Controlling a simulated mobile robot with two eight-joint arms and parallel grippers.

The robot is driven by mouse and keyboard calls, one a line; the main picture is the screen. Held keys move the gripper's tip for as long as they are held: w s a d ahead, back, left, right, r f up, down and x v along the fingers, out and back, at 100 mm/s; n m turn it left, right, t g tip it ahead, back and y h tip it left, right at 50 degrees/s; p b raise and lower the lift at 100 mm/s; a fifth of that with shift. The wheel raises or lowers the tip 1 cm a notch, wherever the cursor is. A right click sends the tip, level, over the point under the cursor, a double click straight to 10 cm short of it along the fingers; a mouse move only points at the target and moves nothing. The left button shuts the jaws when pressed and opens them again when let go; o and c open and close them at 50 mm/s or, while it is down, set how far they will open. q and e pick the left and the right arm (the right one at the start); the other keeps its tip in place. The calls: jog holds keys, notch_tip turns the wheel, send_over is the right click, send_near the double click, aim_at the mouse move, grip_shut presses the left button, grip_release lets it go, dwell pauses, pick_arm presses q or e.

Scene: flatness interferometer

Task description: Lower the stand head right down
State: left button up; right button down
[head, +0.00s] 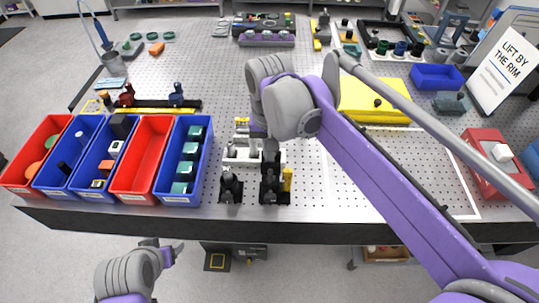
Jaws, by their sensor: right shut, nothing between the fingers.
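A dark stand (271,188) with a black upright and a yellow part at its right side stands near the front edge of the table, left of centre. My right gripper (269,148) points down at the top of this stand, below my grey wrist. It is shut with nothing held. Its fingertips merge with the dark upright, so I cannot tell whether they touch it. My wrist hides part of the area behind the stand. My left gripper (172,251) is low in front of the table edge, away from the stand, and its finger gap is unclear.
A small black fixture (230,187) stands close left of the stand. A white fixture (238,153) is just behind. Red and blue bins (181,199) line the front left. A yellow case (375,103) and a red box (490,172) are to the right. Bare table lies right of the stand.

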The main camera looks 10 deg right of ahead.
jog(key=shift+f, duration=0.35)
notch_tip(320, 180, down, 6)
jog(key=b, duration=0.2)
jog(key=shift+s+r+b, duration=0.1)
jog(key=shift+r+b, duration=0.1)
jog(key=shift+b, duration=0.15)
pick_arm(q)
notch_tip(320, 180, down, 4)
jog(key=s, duration=0.2)
pick_arm(e)
jog(key=shift+s, duration=0.15)
jog(key=r+p, duration=0.2)
jog(key=r, duration=0.1)
jog(key=w+r, duration=0.1)
jog(key=shift+d+r+p, duration=0.1)
jog(key=shift+r+p, duration=0.3)
pick_arm(q)
jog(key=r, duration=0.3)
jog(key=w+r, duration=0.1)
jog(key=shift+a+r, duration=0.3)
pick_arm(e)
notch_tip(320, 180, up, 10)
jog(key=shift+s, duration=0.25)
